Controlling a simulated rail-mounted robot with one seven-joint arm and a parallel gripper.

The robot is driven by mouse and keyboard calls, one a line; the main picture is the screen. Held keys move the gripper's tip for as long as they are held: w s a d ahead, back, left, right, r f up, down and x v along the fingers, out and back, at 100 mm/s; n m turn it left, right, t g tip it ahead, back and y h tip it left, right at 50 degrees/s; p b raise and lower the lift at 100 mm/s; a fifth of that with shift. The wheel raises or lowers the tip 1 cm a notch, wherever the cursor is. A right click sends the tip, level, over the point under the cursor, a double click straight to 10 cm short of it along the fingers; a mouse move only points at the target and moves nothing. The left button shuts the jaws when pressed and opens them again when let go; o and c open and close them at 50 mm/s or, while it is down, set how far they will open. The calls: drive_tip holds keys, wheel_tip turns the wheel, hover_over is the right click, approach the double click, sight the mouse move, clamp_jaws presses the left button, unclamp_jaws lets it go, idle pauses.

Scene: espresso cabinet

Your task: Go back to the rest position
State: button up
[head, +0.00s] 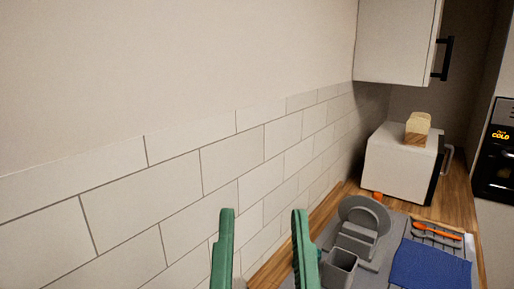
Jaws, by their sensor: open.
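My gripper (264,215) shows at the bottom of the head view as two green fingers pointing up. The fingers stand apart with nothing between them. Behind the gap I see only the white tiled wall. The gripper appears to touch nothing. The rest of my arm is below the picture edge.
A wooden counter (458,196) runs along the wall at the right. On it are a grey dish rack (364,216), a grey cup (340,268), a blue cloth (431,265) and a white microwave (397,160). A white wall cabinet (395,40) hangs above. A black machine (496,150) stands far right.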

wheel_tip(320, 180, up, 34)
drive_tip(key=a+p, duration=0.1)
drive_tip(key=p, duration=3.5)
wheel_tip(320, 180, down, 30)
drive_tip(key=b, duration=3)
drive_tip(key=shift+s+f+n+b, duration=0.25)
drive_tip(key=shift+n+b, duration=0.05)
drive_tip(key=shift+b, duration=0.05)
drive_tip(key=o, duration=1)
drive_tip(key=shift+c, duration=0.2)
